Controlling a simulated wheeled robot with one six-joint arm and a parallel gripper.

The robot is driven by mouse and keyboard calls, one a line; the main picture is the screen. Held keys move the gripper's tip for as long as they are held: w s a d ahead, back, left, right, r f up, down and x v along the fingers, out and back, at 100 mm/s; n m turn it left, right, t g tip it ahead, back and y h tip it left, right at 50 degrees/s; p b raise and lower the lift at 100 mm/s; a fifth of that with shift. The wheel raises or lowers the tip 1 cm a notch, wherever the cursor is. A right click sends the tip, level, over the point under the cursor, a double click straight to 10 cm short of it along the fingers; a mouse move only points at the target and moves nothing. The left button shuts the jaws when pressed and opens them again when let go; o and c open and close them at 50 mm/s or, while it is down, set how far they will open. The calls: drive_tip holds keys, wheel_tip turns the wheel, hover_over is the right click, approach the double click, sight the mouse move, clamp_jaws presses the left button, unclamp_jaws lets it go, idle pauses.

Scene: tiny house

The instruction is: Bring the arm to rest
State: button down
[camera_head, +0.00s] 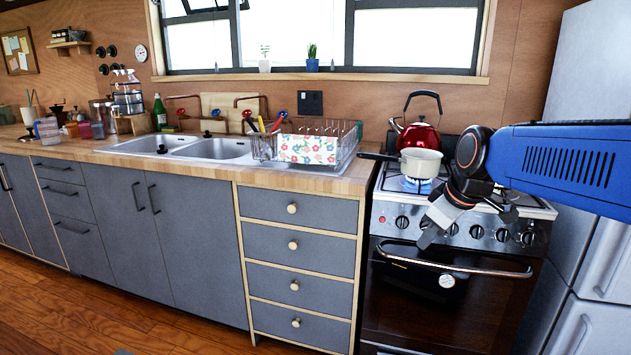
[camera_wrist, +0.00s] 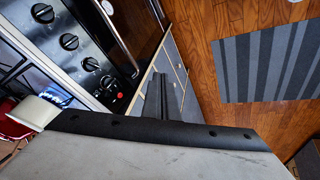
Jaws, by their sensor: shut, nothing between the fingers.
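My gripper (camera_head: 428,236) hangs in front of the stove in the head view, at the end of my blue arm that comes in from the right. Its fingers are together and hold nothing. It points down and to the left, near the stove's knobs and the oven handle. In the wrist view the closed fingers (camera_wrist: 163,98) show at the middle, with the dark edge of the gripper body below them.
The stove (camera_head: 455,300) carries a white pot (camera_head: 421,163) over a blue flame and a red kettle (camera_head: 417,136). A dish rack (camera_head: 345,145) stands on the counter left of it. A fridge (camera_head: 595,255) is at right. A striped mat (camera_wrist: 265,65) lies on the wooden floor.

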drive_tip(key=s+d+f+m, duration=0.1)
drive_tip(key=s+f+m, duration=0.1)
drive_tip(key=s+f, duration=0.2)
drive_tip(key=s+d+f+m+h, duration=0.1)
drive_tip(key=s+f+m, duration=0.2)
drive_tip(key=s, duration=0.8)
drive_tip(key=s+d+f+m, duration=0.1)
drive_tip(key=s+f+m, duration=0.2)
drive_tip(key=s+f, duration=0.2)
drive_tip(key=shift+s+d+g, duration=0.15)
drive_tip(key=shift+s+g, duration=0.15)
drive_tip(key=shift+s, duration=0.95)
